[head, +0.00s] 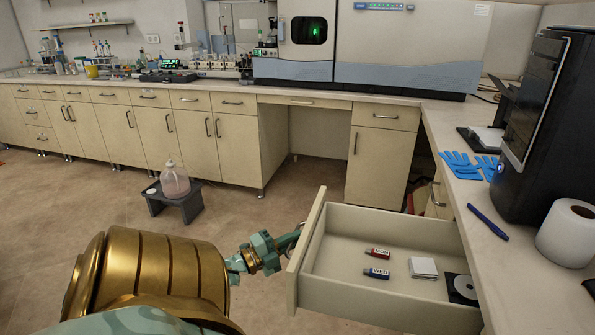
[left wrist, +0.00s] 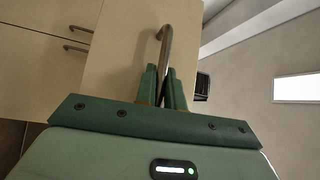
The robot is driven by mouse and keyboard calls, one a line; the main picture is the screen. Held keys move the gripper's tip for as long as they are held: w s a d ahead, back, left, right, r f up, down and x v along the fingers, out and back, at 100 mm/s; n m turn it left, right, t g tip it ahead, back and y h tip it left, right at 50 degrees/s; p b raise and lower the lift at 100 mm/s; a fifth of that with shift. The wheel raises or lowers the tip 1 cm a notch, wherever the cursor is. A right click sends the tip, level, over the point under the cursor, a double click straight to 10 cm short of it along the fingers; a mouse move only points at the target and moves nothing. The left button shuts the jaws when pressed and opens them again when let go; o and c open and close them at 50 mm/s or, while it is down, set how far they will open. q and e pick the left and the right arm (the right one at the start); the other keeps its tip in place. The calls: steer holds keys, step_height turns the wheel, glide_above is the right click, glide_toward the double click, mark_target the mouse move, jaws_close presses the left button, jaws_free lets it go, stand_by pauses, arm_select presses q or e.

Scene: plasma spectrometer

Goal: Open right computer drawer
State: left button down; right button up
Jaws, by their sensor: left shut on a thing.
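The right computer drawer (head: 385,222) is pulled well out from under the right counter, and its inside shows. My left gripper (head: 285,241) is at the outer side of the drawer front (head: 305,250). In the left wrist view, my left gripper (left wrist: 162,80) is shut on the curved metal handle (left wrist: 167,42) of the drawer front (left wrist: 125,50). In the head view the handle is mostly hidden behind the front panel and the gripper. My right gripper is in neither view.
In the drawer lie a red USB stick (head: 377,252), a blue one (head: 376,273), a white pad (head: 423,267) and a disc (head: 464,287). A black computer (head: 535,130) stands on the right counter. A low stool (head: 175,204) carries a jug (head: 174,181).

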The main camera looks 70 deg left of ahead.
arm_select(q)
steer(key=shift+f, duration=0.15)
steer(key=c, duration=1.5)
jaws_free()
steer(key=shift+s, duration=0.1)
steer(key=s+d+f+p, duration=0.1)
steer(key=s+f, duration=0.1)
steer(key=s, duration=1.4)
steer(key=shift+d+p, duration=0.25)
steer(key=shift+p, duration=0.05)
